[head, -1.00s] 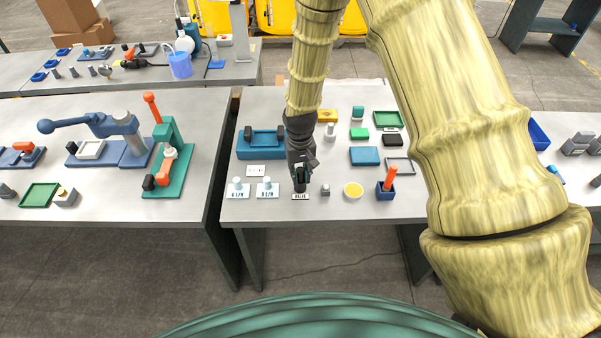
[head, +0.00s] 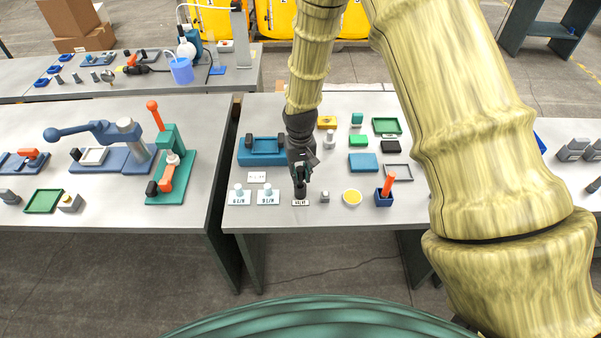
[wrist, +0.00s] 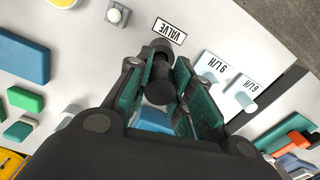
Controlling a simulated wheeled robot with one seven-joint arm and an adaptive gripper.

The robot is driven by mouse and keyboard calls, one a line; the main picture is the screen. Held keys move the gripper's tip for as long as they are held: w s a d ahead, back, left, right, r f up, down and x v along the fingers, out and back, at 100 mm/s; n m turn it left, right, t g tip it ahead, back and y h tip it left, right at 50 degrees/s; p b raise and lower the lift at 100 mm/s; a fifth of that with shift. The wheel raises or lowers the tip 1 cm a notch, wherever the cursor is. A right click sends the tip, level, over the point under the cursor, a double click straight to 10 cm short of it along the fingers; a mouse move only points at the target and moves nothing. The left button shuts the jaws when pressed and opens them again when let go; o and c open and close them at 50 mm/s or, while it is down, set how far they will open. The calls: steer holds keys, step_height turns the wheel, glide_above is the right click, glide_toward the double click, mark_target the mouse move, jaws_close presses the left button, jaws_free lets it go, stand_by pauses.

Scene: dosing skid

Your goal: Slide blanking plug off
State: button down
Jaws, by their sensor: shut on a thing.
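The blanking plug looks like a dark round piece in the wrist view (wrist: 159,92), between the teal-lined fingers of my gripper (wrist: 160,80). My gripper is shut on it. In the head view my gripper (head: 301,178) points down over the near part of the middle table. A dark upright piece (head: 300,193) shows below the fingers, just behind the valve label (head: 300,203). That label reads VALVE in the wrist view (wrist: 170,31). Another dark part shows beyond the plug, near the label. I cannot tell whether the plug still touches it.
To the right are a small grey knob (head: 325,196), a yellow-filled dish (head: 352,197) and a blue holder (head: 384,199) with an orange handle.

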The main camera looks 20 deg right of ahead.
mark_target(300, 169)
steer(key=shift+r+p, duration=0.9)
steer(key=shift+r, duration=0.65)
steer(key=shift+f, duration=0.15)
